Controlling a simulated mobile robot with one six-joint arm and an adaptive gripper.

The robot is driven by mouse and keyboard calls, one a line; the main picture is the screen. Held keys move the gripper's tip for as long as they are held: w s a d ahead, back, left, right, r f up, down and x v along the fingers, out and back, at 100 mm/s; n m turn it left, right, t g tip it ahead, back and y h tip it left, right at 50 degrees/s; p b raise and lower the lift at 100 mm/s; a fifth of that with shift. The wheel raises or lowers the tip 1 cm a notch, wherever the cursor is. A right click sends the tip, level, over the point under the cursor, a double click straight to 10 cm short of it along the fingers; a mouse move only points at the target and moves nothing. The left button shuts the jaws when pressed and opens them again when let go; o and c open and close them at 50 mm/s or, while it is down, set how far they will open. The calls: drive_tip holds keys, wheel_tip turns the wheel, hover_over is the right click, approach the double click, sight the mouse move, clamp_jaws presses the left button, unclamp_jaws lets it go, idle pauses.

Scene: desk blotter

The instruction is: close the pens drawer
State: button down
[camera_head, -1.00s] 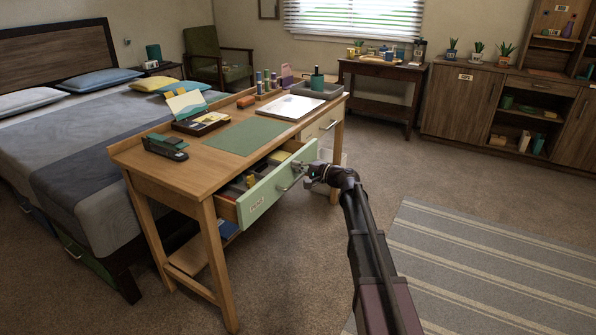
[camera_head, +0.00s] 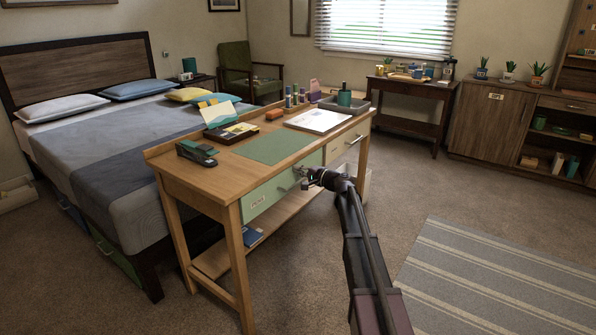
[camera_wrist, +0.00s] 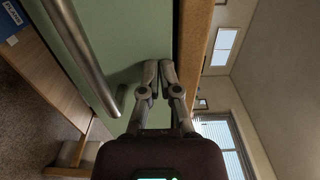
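The pens drawer (camera_head: 275,188) has a pale green front with a small label and a metal bar handle, and sits in the left half of the wooden desk. Its front looks flush with the desk frame, and its inside is hidden. In the wrist view the green front (camera_wrist: 110,25) lies just beyond my fingers, with the handle (camera_wrist: 85,55) to their left. My gripper (camera_wrist: 158,68) is shut and empty, its fingertips together at the front beside the wooden desk edge. They touch it or nearly do. In the head view my gripper (camera_head: 303,176) is at the drawer's right end.
A cream drawer (camera_head: 345,141) is right of the green one. The desk top holds a stapler (camera_head: 197,152), a green blotter (camera_head: 268,149), papers (camera_head: 318,121) and a grey tray (camera_head: 345,105). A bed (camera_head: 110,150) stands left. Carpet and a striped rug (camera_head: 490,275) lie right.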

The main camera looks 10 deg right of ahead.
drive_tip(key=shift+w+a+r, duration=0.1)
drive_tip(key=shift+w+r, duration=0.1)
drive_tip(key=shift+w, duration=0.45)
drive_tip(key=shift+s, duration=0.1)
drive_tip(key=v, duration=1.5)
drive_tip(key=shift+s+a, duration=0.2)
drive_tip(key=shift+a, duration=0.05)
drive_tip(key=shift+f, duration=0.1)
